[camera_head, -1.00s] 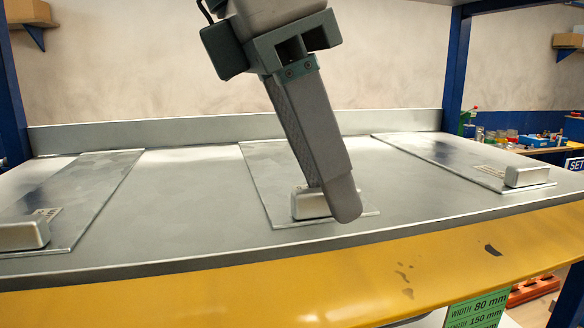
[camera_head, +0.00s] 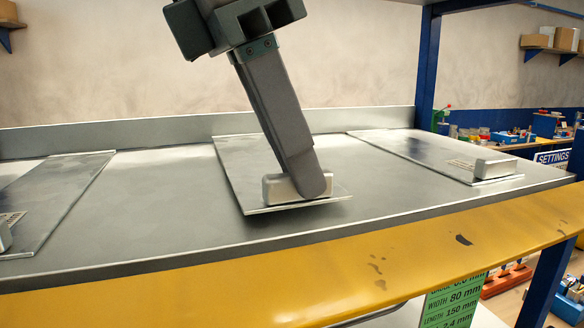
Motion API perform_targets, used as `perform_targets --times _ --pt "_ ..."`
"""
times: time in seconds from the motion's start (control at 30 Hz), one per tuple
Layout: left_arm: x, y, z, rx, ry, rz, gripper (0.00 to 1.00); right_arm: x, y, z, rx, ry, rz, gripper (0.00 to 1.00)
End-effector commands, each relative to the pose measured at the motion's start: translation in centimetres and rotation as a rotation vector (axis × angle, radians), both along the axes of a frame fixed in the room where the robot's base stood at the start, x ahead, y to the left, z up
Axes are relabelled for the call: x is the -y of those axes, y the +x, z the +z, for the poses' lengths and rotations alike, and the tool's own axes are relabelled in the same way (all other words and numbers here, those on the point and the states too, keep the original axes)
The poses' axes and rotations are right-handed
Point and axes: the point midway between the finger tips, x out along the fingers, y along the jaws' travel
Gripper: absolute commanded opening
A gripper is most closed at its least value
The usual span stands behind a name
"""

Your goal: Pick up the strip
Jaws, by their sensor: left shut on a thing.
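The middle metal strip (camera_head: 237,165) is a flat grey plate with a block-shaped metal handle (camera_head: 281,188) at its front end. My left gripper (camera_head: 312,183) reaches down from above and is shut on this handle. One finger hides part of the handle and of the plate. The strip's front edge looks slightly raised off the grey bench top (camera_head: 150,215), while its back end appears close to the surface. My right gripper is not in view.
A similar plate (camera_head: 400,148) with a handle block (camera_head: 495,168) lies to the right, and another plate (camera_head: 60,190) lies at the left. A low back wall (camera_head: 170,133) and a yellow front edge (camera_head: 330,270) bound the bench. A green size label (camera_head: 455,303) hangs below.

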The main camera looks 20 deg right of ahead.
Motion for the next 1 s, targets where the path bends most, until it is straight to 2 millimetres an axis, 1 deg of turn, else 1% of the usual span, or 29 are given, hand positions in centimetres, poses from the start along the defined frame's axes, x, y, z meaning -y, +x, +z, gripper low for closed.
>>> perform_targets --times 0.03,0.27,0.3,0.4,0.47,0.7,0.9,1.0 --pt "0.1 0.0 0.2 0.001 -0.004 -0.001 0.00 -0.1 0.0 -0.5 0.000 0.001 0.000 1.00" --pt "0.1 -0.1 2.4 0.000 -0.003 -0.002 0.00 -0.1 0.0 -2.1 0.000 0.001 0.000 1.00" --pt "0.1 -1.2 2.1 0.002 -0.001 -0.004 0.00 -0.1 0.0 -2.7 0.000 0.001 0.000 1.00" --pt "0.1 -3.5 2.0 0.003 0.000 -0.005 0.00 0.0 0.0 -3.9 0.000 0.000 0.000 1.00" --pt "0.2 -4.9 2.0 0.003 -0.001 -0.004 0.00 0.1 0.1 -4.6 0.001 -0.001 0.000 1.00" --pt "0.4 -11.2 2.0 0.004 -0.001 -0.004 0.00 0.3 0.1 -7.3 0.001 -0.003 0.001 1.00" --pt "0.5 -15.2 2.2 0.002 0.000 -0.004 0.00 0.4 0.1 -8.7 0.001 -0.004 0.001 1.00" --pt "0.6 -16.5 2.3 0.001 0.000 -0.003 0.00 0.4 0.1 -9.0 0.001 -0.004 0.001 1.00"
